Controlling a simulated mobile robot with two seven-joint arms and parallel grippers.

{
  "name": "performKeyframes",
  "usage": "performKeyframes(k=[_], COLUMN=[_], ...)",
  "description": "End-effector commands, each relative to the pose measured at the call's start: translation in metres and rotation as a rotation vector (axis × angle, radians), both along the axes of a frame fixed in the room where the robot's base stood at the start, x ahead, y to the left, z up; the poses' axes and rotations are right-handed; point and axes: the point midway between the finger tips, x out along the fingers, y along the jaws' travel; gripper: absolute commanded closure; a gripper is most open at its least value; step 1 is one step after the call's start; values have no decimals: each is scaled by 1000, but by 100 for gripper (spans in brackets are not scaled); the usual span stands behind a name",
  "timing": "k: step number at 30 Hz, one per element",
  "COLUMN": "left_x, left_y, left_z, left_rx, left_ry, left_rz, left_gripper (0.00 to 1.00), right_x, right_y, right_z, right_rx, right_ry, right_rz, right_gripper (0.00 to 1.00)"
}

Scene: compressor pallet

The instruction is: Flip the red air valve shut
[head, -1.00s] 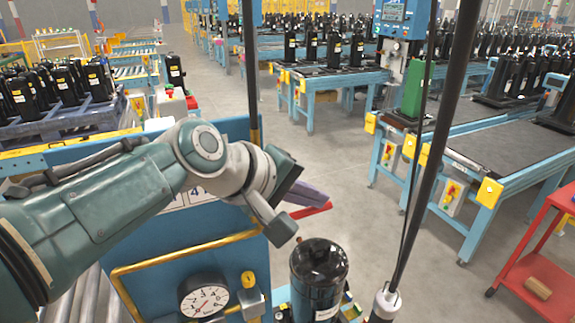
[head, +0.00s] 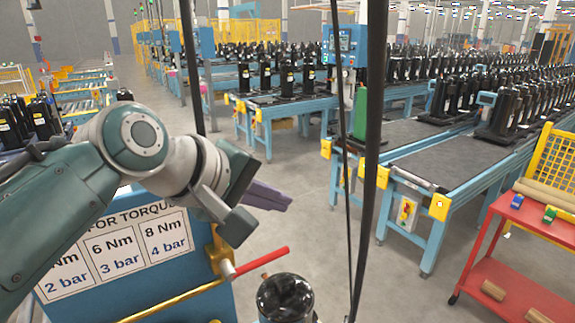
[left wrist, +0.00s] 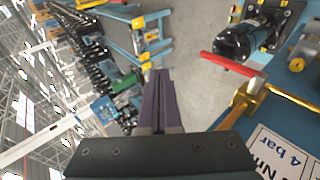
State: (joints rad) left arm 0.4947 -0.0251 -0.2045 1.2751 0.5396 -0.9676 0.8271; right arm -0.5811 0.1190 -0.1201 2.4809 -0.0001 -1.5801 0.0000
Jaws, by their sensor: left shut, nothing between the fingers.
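The red air valve's handle (head: 262,262) is a red lever on a brass-coloured pipe fitting (head: 218,252) beside the blue panel. It points right and slightly up in the head view. It also shows in the left wrist view (left wrist: 230,63), to the right of my fingers. My left gripper (head: 284,199) has its purple fingers closed together with nothing between them. In the head view the fingers appear above the lever, with a visible gap. In the left wrist view my left gripper (left wrist: 162,74) points past the lever over open floor, not touching it. My right gripper is not in view.
A black compressor (head: 285,298) stands just below the lever. A dark vertical pole (head: 372,160) and a hanging cable stand to the right. The blue panel carries a torque and pressure sign (head: 118,250). A red cart (head: 530,220) is at far right. Grey floor lies between.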

Motion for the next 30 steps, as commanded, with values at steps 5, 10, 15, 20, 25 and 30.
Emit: performKeyframes(k=[5,10,15,20,25,30], left_x=[-4,-6,-6,-7,-27,-104], left_y=[-3,-4,-5,-5,7,46], left_z=[25,38,40,39,22,-21], left_rx=[-1,0,0,0,78,350], left_ry=[-4,-1,0,-1,-1,2], left_rz=[-1,1,1,1,-34,-178], left_gripper=[100,100,100,100,100,100], right_x=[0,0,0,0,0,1], right_y=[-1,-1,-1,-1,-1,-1], right_z=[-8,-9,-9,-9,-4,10], right_rx=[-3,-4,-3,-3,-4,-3], right_ry=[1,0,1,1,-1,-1], right_rz=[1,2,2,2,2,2], right_gripper=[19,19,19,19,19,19])
